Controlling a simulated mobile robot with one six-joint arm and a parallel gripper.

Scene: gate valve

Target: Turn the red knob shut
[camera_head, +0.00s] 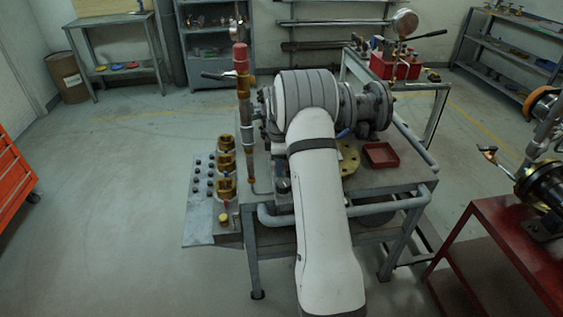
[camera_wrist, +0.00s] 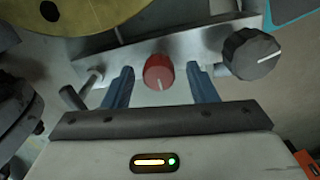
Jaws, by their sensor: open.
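The red knob (camera_wrist: 159,72) shows in the wrist view, small and round with a pale pointer line on its face. It sits on a grey metal bracket (camera_wrist: 190,40). My gripper (camera_wrist: 161,88) is open, with one blue finger on each side of the red knob. There are visible gaps between the fingers and the knob, so I see no grip on it. In the head view, my white arm covers the middle of the bench, and the red knob and my gripper are hidden there.
A larger black knob (camera_wrist: 250,54) is just right of my right finger. A brass disc (camera_wrist: 75,12) is at upper left, beside grey flanges (camera_wrist: 25,110). The steel bench (camera_head: 390,182) carries pipework and a red tray (camera_head: 381,155). Open floor (camera_head: 130,220) lies to the left.

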